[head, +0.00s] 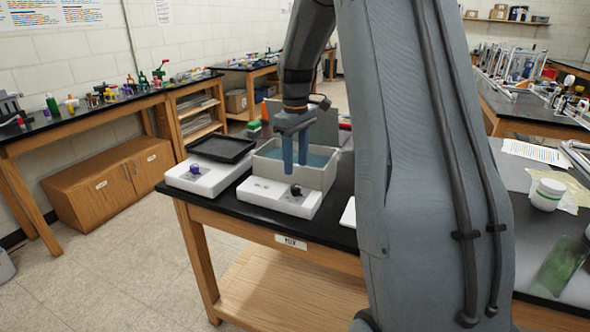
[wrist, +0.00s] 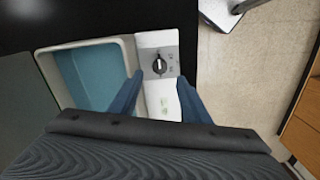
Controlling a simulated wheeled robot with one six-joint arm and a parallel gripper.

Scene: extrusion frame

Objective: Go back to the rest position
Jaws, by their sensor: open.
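My gripper (head: 294,152) is open and empty, pointing down above the front part of a water bath (head: 318,178). In the wrist view my gripper's two blue fingers (wrist: 160,98) stand apart on either side of the white control panel (wrist: 157,42). A black knob (wrist: 159,65) sits on that panel between the fingertips; it also shows in the head view (head: 296,190). I cannot tell how far the fingertips are from the panel. The basin has blue inside. My arm hides part of the bench in the head view.
A white device with a purple knob (head: 194,169) and a black tray (head: 222,149) stand left of the bath on the black bench (head: 180,192). The floor (head: 110,265) is open at front left.

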